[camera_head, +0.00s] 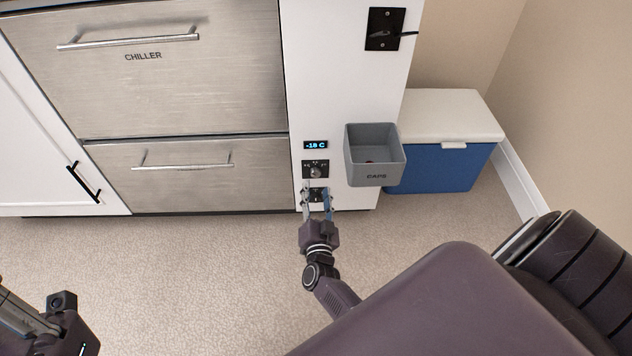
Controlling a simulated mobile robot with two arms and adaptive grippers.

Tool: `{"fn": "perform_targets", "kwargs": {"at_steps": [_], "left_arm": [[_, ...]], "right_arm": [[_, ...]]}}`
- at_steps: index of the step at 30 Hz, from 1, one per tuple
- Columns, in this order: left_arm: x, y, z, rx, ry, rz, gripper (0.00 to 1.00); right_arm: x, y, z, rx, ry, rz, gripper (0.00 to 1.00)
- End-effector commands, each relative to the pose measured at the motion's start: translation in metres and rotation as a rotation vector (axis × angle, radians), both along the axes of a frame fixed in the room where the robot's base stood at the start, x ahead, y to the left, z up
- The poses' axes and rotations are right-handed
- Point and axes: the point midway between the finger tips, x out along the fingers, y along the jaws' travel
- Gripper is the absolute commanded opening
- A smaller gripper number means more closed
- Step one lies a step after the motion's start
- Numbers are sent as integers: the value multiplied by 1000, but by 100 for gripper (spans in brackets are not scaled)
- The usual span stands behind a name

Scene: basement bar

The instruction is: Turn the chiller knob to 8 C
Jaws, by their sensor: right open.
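The chiller knob (316,172) is a small grey knob on a black plate on the white panel. Above it a small display (316,145) reads -18 C. My right gripper (317,190) is open, with its two fingers pointing up toward the panel just below the knob. A second black plate (317,195) shows between the fingers; its details are partly hidden. I cannot tell whether the fingertips touch anything. The upper steel drawer labelled CHILLER (143,90) is shut. At the bottom left, part of my left arm shows, but its fingers do not.
A grey CAPS bin (375,160) sticks out from the panel to the right of the knob. A blue cooler with a white lid (440,166) stands on the floor farther right. A black switch plate (384,28) is higher up. The carpet (180,270) is clear.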

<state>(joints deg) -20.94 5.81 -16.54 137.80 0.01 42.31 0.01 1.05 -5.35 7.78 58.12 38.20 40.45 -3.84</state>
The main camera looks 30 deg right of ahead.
Motion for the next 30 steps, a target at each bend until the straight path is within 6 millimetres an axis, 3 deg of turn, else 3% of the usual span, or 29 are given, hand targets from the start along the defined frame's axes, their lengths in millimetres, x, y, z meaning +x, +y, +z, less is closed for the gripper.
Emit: {"fn": "perform_targets", "kwargs": {"at_steps": [6,12,30], "left_arm": [[0,0,0,0,-1,1,0],[0,0,0,0,-1,1,0],[0,0,0,0,-1,1,0]], "right_arm": [[-39,24,0,1,2,0,42],[-57,35,0,0,0,-1,42],[-59,37,1,-2,-1,0,42]]}}
